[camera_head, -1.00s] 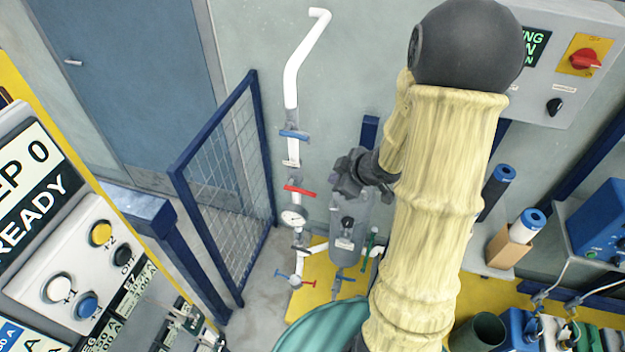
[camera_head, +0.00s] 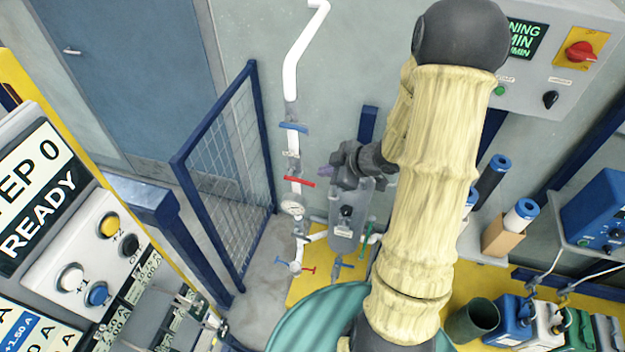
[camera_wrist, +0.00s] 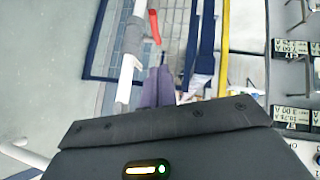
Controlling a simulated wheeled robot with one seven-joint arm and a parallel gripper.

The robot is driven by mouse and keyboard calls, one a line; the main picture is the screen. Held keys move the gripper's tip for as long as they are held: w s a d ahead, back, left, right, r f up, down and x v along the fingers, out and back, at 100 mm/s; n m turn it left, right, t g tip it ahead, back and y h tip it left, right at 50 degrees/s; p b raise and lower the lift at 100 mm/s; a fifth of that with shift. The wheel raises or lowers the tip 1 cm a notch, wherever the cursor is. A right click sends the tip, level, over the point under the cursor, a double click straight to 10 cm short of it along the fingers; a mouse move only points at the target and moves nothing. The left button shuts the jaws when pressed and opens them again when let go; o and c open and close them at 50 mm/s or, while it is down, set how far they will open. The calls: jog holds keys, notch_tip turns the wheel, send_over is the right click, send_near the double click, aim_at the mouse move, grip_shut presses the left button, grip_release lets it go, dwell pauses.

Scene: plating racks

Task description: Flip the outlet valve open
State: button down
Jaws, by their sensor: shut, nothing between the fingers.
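A white vertical pipe (camera_head: 292,70) on the back wall carries lever valves. A blue lever (camera_head: 293,127) sits high and a red lever (camera_head: 299,182) sits below it, both roughly crosswise to the pipe. Small red and blue handles (camera_head: 296,268) are at the pipe's foot. I cannot tell which is the outlet valve. My gripper (camera_head: 325,172), with purple fingers, is shut and empty just right of the pipe, near the red lever's height. In the wrist view, the fingers (camera_wrist: 157,87) point along the pipe (camera_wrist: 127,78), beside it; the red lever (camera_wrist: 154,26) is beyond their tips.
A grey cylindrical housing (camera_head: 344,225) stands right of the pipe under my wrist. A blue mesh gate (camera_head: 222,165) stands to the left. A control panel (camera_head: 35,215) fills the near left.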

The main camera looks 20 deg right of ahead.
jog(key=p, duration=0.1)
send_over(303, 182)
jog(key=s+d, duration=0.1)
jog(key=s, duration=0.2)
notch_tip(303, 182, down, 7)
jog(key=shift+w+d+f+p, duration=0.2)
jog(key=shift+d+f, duration=0.1)
jog(key=shift+f, duration=0.15)
jog(key=shift+w+d+f+p, duration=0.1)
jog(key=shift+d+f+p, duration=0.15)
jog(key=shift+f, duration=0.2)
jog(key=shift+s, duration=0.1)
